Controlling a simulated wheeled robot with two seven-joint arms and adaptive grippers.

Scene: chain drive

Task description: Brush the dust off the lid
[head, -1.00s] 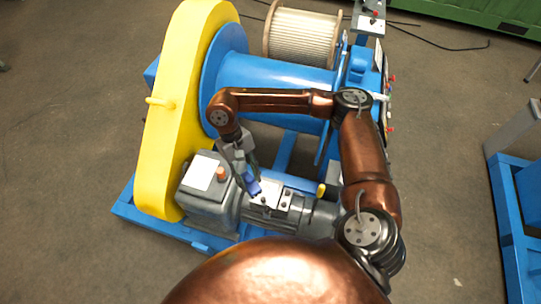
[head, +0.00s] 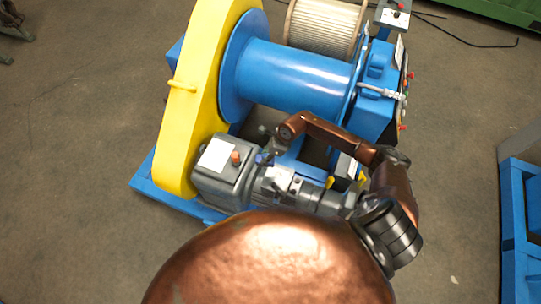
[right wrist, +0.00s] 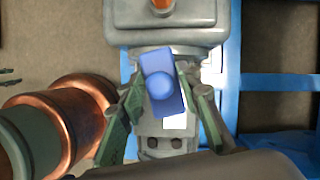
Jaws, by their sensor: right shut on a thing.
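My right gripper (right wrist: 160,78) is shut on a blue block with a rounded knob, which I take for the brush (right wrist: 161,88). In the head view the brush (head: 264,158) is a small blue patch beside the grey gearbox, above the motor's back left end. A light plate with dark spots (head: 281,182), possibly the lid, sits on top of the motor. A white patch (right wrist: 175,121) shows below the brush in the right wrist view. I cannot tell whether the brush touches anything, and dust cannot be made out. My left gripper is not in view.
The grey gearbox (head: 222,182) with an orange cap (head: 236,157) stands left of the motor. A yellow guard (head: 205,95) and blue drum (head: 290,80) rise behind. A yellow-tipped part (head: 330,182) stands right of the plate. Open floor lies left.

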